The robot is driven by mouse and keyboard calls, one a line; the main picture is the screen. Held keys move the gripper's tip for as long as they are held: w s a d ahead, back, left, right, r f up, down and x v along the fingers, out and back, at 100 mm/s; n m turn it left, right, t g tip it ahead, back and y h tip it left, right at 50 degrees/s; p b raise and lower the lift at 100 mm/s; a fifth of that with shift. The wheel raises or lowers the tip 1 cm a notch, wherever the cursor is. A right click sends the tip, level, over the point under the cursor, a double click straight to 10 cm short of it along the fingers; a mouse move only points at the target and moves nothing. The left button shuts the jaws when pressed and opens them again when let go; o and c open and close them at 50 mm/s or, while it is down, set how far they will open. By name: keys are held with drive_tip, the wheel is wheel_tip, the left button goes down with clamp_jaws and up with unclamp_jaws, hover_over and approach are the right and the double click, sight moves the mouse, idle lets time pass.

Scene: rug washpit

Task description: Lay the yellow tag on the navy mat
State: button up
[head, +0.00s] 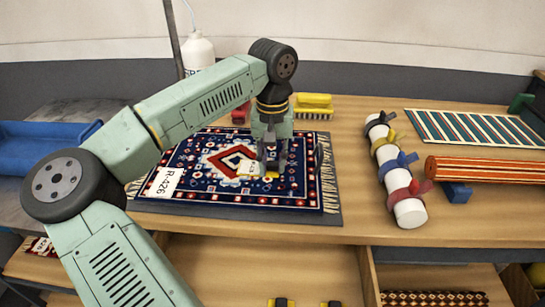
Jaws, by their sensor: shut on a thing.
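My gripper (271,160) points down over the patterned rug, its fingers shut on a small tag (251,169) with a pale face and yellow at its edge. The fingers hide part of the tag. I cannot tell whether the tag touches the rug or hangs just above it. The navy rug (300,195), with red and white patterns and fringed ends, is the only navy mat-like thing I see. It lies flat on a dark grey sheet (334,217) on the wooden table.
A white label marked R-426 (165,182) lies on the rug's left side. A yellow brush (314,104) and a white bottle (198,52) stand behind. To the right are a white roll with coloured straps (409,211), a striped rug (470,128) and a rolled orange rug (485,170).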

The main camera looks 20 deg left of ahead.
sight(273, 165)
drive_tip(key=shift+f, duration=0.15)
drive_tip(key=o, duration=0.8)
wheel_tip(273, 165, up, 12)
drive_tip(key=shift+r+b, duration=0.2)
drive_tip(key=shift+b, duration=0.6)
